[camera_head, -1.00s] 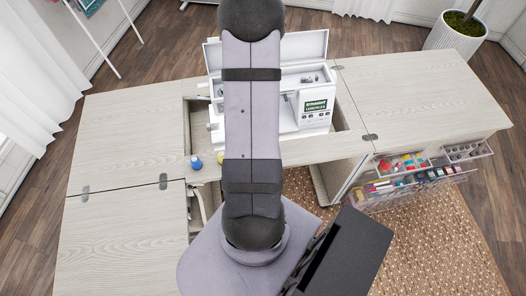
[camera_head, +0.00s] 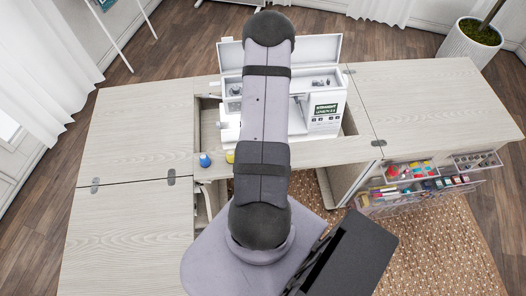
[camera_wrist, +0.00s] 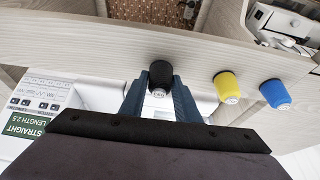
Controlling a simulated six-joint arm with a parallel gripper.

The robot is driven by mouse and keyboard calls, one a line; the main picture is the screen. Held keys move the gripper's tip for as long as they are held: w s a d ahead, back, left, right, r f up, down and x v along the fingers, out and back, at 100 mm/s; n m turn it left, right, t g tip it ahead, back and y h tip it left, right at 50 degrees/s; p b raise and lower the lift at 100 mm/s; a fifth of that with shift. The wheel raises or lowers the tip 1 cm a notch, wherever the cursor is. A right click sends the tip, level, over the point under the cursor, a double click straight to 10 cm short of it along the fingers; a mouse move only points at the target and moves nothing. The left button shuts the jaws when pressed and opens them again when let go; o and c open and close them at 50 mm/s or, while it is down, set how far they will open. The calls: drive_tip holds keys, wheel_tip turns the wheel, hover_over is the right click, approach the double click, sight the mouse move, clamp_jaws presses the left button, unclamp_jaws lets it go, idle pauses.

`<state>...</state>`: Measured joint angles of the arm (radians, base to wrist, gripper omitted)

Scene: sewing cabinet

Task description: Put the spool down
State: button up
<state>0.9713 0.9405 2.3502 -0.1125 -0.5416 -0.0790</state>
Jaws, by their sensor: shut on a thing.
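My gripper (camera_wrist: 160,92) is shut on a black spool (camera_wrist: 160,72) with a pale end, in the middle of the wrist view. The spool is over the narrow wooden strip in front of the sewing machine; I cannot tell whether it touches the wood. A yellow spool (camera_wrist: 227,86) and a blue spool (camera_wrist: 274,93) stand apart from it to the right in the wrist view. In the head view the blue spool (camera_head: 205,160) and the yellow spool (camera_head: 230,157) are on the strip beside my arm, which hides the gripper and the black spool.
The white sewing machine (camera_head: 322,112) sits in the cabinet opening behind the strip. The cabinet tops at left (camera_head: 140,135) and right (camera_head: 425,95) are bare. Open clear drawers (camera_head: 420,190) of sewing supplies jut out at the front right.

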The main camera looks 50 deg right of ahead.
drive_tip(key=shift+f, duration=0.45)
drive_tip(key=shift+f, duration=0.2)
drive_tip(key=o, duration=1)
drive_tip(key=shift+r, duration=0.35)
drive_tip(key=p+v, duration=0.6)
drive_tip(key=v, duration=0.6)
drive_tip(key=shift+p, duration=0.35)
